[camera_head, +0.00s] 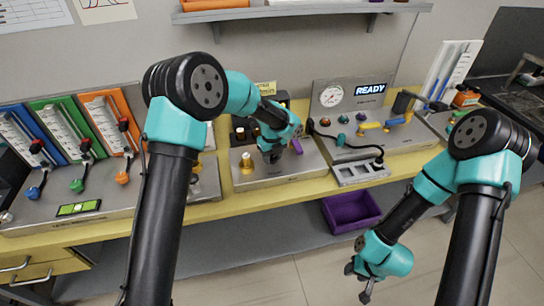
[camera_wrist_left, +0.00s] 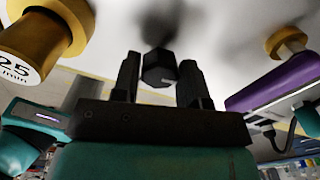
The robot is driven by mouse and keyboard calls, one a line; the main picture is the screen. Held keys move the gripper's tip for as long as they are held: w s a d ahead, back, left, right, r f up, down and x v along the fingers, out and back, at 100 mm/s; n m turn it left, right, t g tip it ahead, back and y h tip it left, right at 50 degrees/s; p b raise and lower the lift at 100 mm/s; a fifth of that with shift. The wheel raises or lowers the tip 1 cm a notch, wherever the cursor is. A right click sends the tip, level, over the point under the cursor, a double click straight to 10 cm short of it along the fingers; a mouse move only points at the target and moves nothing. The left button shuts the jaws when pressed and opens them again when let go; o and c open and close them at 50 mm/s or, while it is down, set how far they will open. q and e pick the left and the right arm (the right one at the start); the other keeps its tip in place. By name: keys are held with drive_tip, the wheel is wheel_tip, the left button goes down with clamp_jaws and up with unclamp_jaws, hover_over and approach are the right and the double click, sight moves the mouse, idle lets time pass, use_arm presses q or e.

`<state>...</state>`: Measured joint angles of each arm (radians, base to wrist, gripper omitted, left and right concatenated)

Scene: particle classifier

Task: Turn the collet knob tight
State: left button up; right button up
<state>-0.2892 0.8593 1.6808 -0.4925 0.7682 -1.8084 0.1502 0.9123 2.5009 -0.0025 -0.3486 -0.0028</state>
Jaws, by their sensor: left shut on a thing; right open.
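My left gripper (camera_head: 272,156) is over the middle metal panel in the head view, with its fingers pointing down. In the left wrist view the fingers (camera_wrist_left: 159,82) stand on both sides of a small black faceted knob (camera_wrist_left: 158,69), apparently the collet knob, and are shut on it. The head view hides this knob behind the gripper. My right gripper (camera_head: 357,284) is open and empty, low at the right in front of the bench.
A brass fitting (camera_head: 246,163) stands left of the left gripper; one marked "25" (camera_wrist_left: 40,45) is close in the wrist view. A purple part (camera_head: 297,146) lies close on the right. A purple bin (camera_head: 351,211) sits below the bench.

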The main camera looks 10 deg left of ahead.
sight(272, 157)
use_arm(q)
drive_tip(key=shift+m, duration=0.6)
drive_tip(key=o, duration=0.9)
drive_tip(key=shift+o, duration=0.2)
drive_tip(key=shift+r, duration=0.1)
wheel_tip(272, 157, up, 17)
drive_tip(key=shift+r, duration=0.15)
